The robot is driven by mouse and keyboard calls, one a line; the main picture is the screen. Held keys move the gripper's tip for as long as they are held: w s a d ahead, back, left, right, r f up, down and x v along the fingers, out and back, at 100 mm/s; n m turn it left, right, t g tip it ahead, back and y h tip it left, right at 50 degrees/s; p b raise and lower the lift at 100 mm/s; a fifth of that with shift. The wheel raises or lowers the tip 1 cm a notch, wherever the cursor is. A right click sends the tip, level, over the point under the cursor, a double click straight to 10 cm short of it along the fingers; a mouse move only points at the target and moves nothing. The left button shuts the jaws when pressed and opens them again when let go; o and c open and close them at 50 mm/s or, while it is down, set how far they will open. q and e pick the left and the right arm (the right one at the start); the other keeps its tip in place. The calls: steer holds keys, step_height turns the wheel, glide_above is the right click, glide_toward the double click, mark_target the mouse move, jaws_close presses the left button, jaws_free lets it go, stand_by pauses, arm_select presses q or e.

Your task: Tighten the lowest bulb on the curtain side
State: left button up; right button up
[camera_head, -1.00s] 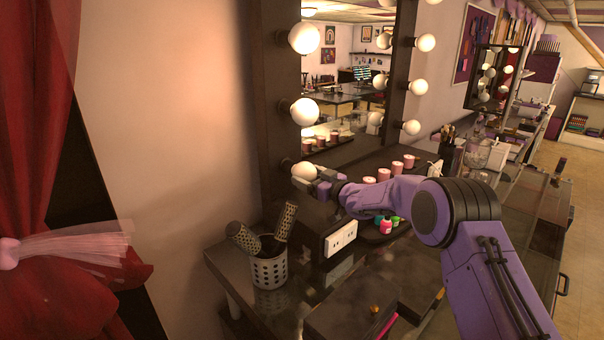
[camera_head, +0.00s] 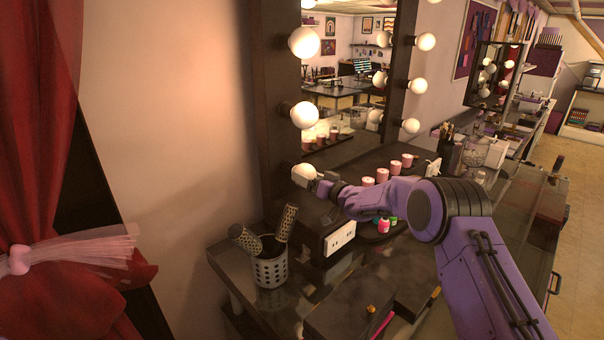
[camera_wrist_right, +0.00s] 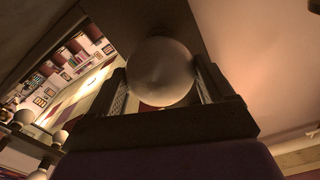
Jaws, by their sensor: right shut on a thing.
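The lowest bulb on the curtain side (camera_head: 304,172) is a round white globe at the bottom of the mirror frame's left post. It also shows in the right wrist view (camera_wrist_right: 160,72), large and dim, between the two fingers. My right gripper (camera_head: 312,181) reaches it from the right and is shut on it. In the right wrist view my gripper (camera_wrist_right: 160,88) has one finger against each side of the globe. My left gripper is not in view.
Two lit bulbs sit above on the same post, the nearer one (camera_head: 304,115) close over my gripper. A black box with a white outlet (camera_head: 340,239) stands below. A mesh cup with brushes (camera_head: 270,268), pink candles (camera_head: 382,175) and a red curtain (camera_head: 40,150) are around.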

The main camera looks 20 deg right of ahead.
steer(key=shift+r, duration=0.1)
steer(key=m, duration=0.4)
steer(key=shift+m, duration=0.7)
steer(key=m, duration=0.3)
steer(key=shift+m, duration=1)
